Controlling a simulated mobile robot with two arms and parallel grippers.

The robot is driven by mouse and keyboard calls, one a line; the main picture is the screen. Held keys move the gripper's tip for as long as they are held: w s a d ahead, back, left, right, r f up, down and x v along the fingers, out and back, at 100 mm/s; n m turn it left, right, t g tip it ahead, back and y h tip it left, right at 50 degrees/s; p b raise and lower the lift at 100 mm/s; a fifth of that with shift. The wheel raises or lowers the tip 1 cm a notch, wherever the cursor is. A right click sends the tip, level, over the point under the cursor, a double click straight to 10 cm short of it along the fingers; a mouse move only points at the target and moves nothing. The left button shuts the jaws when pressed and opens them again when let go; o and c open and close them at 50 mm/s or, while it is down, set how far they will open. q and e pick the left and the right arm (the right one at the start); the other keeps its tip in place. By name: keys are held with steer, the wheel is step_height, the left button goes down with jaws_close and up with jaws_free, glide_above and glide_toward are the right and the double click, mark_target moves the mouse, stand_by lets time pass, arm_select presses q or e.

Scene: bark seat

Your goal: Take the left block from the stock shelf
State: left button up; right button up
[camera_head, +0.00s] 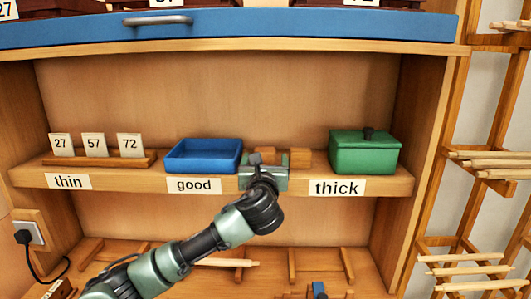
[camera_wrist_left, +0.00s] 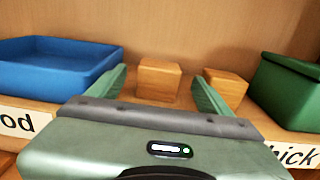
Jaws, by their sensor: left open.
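Two wooden blocks stand on the stock shelf (camera_head: 215,182), between the blue tray and the green box. The left block (camera_wrist_left: 158,78) shows in the left wrist view between my left gripper's fingers, ahead of the palm; I cannot tell whether they touch it. In the head view the left block (camera_head: 265,151) is partly hidden behind my gripper. The right block (camera_wrist_left: 226,87) sits just right of the right finger, and it also shows in the head view (camera_head: 301,157). My left gripper (camera_head: 264,160) is open and points into the shelf. My right gripper is in neither view.
A blue tray (camera_head: 203,157) is close on the left and a lidded green box (camera_head: 364,155) on the right. A rack of number cards (camera_head: 95,150) stands at the far left. A blue-fronted drawer (camera_head: 250,30) is above, and wooden racks with sticks (camera_head: 490,165) are at right.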

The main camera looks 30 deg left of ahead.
mark_target(265, 149)
arm_select(q)
steer(key=shift+x, duration=1.2)
steer(key=shift+w+a+r+p, duration=0.1)
steer(key=shift+w+a+p, duration=0.05)
steer(key=shift+w+p, duration=0.15)
steer(key=shift+r, duration=0.2)
steer(key=shift+w+a+r+p, duration=0.25)
steer(key=shift+w+a+p, duration=0.05)
steer(key=shift+w+p, duration=0.2)
steer(key=shift+w+a+r+p, duration=0.2)
steer(key=shift+w+a+p, duration=0.1)
steer(key=shift+w+p, duration=0.15)
steer(key=shift+f+x, duration=0.25)
steer(key=shift+x, duration=0.9)
steer(key=shift+w+a+f, duration=0.1)
steer(key=shift+w+a, duration=0.05)
steer(key=shift+w, duration=0.05)
steer(key=shift+s, duration=0.1)
steer(key=c, duration=1.5)
arm_select(e)
step_height(265, 149, up, 3)
steer(key=shift+s+f, duration=0.1)
steer(key=shift+s, duration=0.05)
